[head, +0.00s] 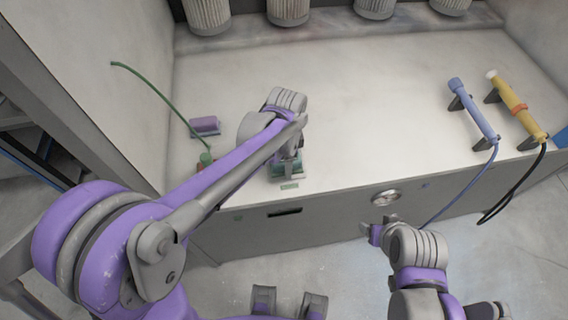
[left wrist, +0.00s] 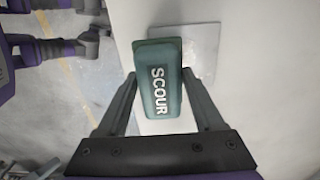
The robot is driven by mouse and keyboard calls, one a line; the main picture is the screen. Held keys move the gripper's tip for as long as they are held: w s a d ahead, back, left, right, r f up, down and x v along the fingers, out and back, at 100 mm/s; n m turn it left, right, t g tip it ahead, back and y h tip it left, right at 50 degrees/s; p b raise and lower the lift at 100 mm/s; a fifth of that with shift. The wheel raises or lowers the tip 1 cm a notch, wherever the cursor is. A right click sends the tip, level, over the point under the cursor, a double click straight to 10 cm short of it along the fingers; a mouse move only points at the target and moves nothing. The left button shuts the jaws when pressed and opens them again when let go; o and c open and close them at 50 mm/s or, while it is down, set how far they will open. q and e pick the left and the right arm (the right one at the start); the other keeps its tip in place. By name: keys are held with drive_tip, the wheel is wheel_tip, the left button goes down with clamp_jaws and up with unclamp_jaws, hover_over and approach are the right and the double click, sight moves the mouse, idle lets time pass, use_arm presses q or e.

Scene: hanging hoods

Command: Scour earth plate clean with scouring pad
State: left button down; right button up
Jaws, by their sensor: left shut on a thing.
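My left gripper (left wrist: 158,88) is shut on the green scouring pad (left wrist: 158,75), which bears the word SCOUR in white. In the left wrist view the pad covers part of a flat grey square plate (left wrist: 204,52), which looks like the earth plate. Whether pad and plate touch cannot be told. In the head view my left gripper (head: 287,158) is at the bench's front edge, over the plate area, and mostly hides both. My right gripper (head: 378,232) is low in front of the bench, away from the plate; its fingers are unclear.
A green cable (head: 160,92) runs to a green-and-red fitting (head: 205,160) left of my gripper. A purple block (head: 205,124) lies behind it. A blue tool (head: 472,108) and a yellow tool (head: 517,105) rest on stands at right. The bench (head: 370,100) is clear in the middle.

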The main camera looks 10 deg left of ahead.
use_arm(q)
drive_tip(key=shift+r+p, duration=0.7)
drive_tip(key=shift+r, duration=0.85)
use_arm(e)
drive_tip(key=shift+a+r, duration=0.2)
drive_tip(key=shift+r, duration=0.35)
drive_tip(key=shift+a+r, duration=0.2)
drive_tip(key=shift+r, duration=0.35)
